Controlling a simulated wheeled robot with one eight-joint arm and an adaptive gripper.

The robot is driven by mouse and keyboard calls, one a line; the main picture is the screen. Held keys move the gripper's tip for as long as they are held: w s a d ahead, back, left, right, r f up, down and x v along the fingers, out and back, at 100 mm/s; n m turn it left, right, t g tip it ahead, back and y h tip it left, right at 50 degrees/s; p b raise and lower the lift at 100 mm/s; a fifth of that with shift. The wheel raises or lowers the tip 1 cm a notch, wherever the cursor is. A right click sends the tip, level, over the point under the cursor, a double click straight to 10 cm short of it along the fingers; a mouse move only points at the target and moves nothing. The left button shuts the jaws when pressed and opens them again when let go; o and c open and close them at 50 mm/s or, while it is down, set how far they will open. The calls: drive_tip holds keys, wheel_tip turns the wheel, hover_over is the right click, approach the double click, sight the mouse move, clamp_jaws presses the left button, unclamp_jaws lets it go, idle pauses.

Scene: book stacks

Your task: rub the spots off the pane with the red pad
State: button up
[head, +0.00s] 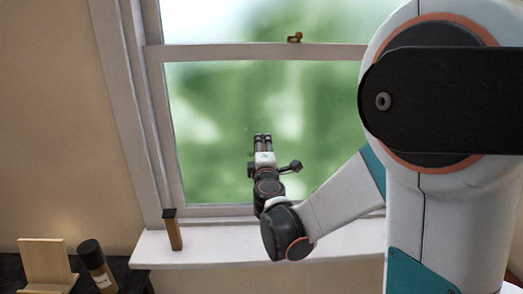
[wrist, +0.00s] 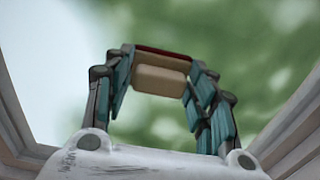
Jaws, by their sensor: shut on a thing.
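The window pane (head: 210,110) stands ahead, with blurred green and white showing through it. My gripper (head: 262,138) points up in front of its lower middle. In the wrist view my gripper (wrist: 161,65) is shut on a beige block with a dark red face, the red pad (wrist: 160,80). The red face is turned away from me toward the pane. I cannot tell whether it touches the glass. In the head view the pad is hidden by my gripper. A tiny pale speck (head: 247,128) shows left of the gripper tip; other spots are not clear.
The white sill (head: 215,248) carries a narrow upright wooden piece with a dark top (head: 172,230). At lower left are a wooden stand (head: 42,262) and a dark jar (head: 96,264). A brass latch (head: 294,38) sits on the window's cross rail (head: 220,52).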

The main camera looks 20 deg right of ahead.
drive_tip(key=shift+v, duration=2.9)
drive_tip(key=v, duration=0.3)
drive_tip(key=shift+a, duration=0.1)
